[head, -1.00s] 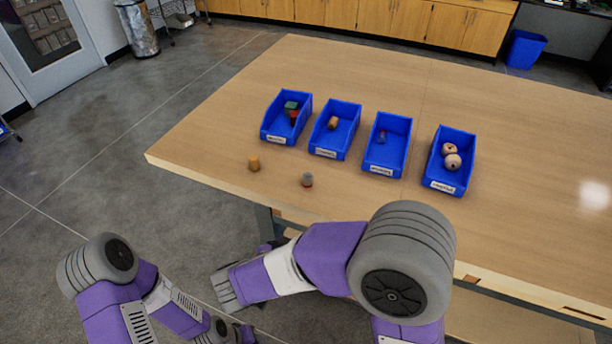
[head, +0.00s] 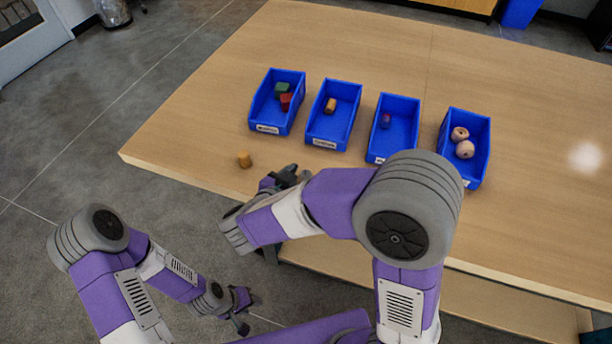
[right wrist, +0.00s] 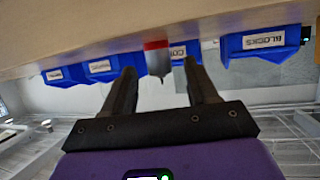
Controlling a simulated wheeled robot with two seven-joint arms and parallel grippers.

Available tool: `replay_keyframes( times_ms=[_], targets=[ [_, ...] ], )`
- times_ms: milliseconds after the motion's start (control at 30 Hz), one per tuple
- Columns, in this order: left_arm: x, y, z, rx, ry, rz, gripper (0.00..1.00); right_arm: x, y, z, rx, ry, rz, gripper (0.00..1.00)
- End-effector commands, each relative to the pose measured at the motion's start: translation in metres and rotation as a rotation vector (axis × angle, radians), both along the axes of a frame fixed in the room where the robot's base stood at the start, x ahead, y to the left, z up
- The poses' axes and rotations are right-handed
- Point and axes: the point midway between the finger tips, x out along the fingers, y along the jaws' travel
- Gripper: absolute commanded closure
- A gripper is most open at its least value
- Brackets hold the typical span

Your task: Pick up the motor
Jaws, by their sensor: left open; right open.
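The motor (right wrist: 157,61), a grey cylinder with a red band and a thin shaft, stands on the table. In the right wrist view, which is upside down, it shows in the gap between the fingers of my right gripper (right wrist: 160,70), which is open. I cannot tell whether the fingers touch it. In the head view my right gripper (head: 287,178) is at the table's near edge and hides the motor. My left gripper (head: 241,309) is open and empty, low beside the table, over the floor.
A loose orange cork-like cylinder (head: 245,160) stands left of my right gripper.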

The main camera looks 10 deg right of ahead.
Motion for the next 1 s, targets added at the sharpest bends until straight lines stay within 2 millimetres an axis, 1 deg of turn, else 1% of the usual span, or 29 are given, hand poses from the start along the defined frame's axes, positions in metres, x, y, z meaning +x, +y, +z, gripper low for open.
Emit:
replay_keyframes(
  times_ms=[267, 367, 600, 667, 867, 933, 1000],
  targets=[
    [0.0, 0.0, 0.0, 0.0, -0.001, 0.0, 0.57, 0.003, -0.003, -0.002, 0.0, 0.0, 0.001, 0.42],
    [0.0, 0.0, 0.0, 0.0, -0.001, 0.0, 0.57, 0.003, -0.003, -0.002, -0.001, 0.001, 0.0, 0.56],
    [0.0, 0.0, 0.0, 0.0, -0.001, 0.0, 0.57, 0.002, -0.002, -0.002, -0.001, 0.001, 0.0, 0.92],
    [0.0, 0.0, 0.0, 0.0, -0.001, 0.0, 0.57, 0.002, -0.002, -0.002, -0.001, 0.001, 0.0, 1.0],
    [0.0, 0.0, 0.0, 0.0, 0.0, 0.0, 0.57, 0.003, -0.002, -0.001, -0.001, 0.001, 0.0, 1.0],
    [0.0, 0.0, 0.001, 0.0, 0.0, 0.0, 0.57, 0.003, -0.002, 0.002, 0.0, -0.002, 0.001, 1.0],
    [0.0, 0.0, 0.003, 0.0, 0.0, 0.0, 0.57, 0.003, -0.002, 0.009, 0.002, -0.002, 0.0, 1.0]
  ],
)
